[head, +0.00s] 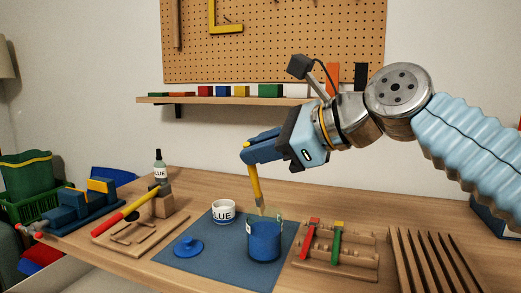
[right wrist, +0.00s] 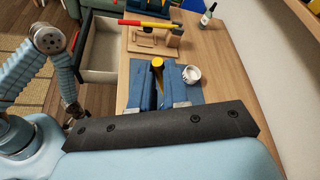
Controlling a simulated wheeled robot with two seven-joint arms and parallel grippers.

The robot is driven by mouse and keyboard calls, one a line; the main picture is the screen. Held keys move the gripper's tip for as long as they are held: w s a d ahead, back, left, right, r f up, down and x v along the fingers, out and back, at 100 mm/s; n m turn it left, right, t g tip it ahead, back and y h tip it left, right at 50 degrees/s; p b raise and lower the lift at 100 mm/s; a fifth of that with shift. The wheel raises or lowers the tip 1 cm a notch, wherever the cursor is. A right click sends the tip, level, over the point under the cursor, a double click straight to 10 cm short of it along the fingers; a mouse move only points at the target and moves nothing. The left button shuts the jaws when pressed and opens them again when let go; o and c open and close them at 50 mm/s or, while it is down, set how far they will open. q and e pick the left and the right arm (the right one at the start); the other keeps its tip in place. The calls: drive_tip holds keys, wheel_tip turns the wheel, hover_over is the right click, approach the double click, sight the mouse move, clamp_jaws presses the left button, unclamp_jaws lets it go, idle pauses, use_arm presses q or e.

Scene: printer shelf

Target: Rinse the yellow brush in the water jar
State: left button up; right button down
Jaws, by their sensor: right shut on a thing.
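The yellow brush (head: 255,187) is held in my right gripper (head: 247,155), shut on its upper part. It points down, slightly tilted, its pale tip close to the jar's mouth. I cannot tell whether the tip is inside the rim. The water jar (head: 264,244) has a clear rim and a blue lower part and stands on a dark blue mat (head: 217,270). In the right wrist view the brush (right wrist: 157,70) shows between the blue fingers; the jar is not clearly seen there.
A white labelled pot (head: 223,211) stands left of the jar, with a blue lid (head: 188,246) in front. A wooden rack (head: 335,268) with red and green brushes stands close on the right. A slatted wooden rack (head: 425,262) is farther right. A bottle (head: 159,170) stands at the back left.

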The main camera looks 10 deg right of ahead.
wheel_tip(320, 180, up, 4)
idle(0.5)
idle(0.5)
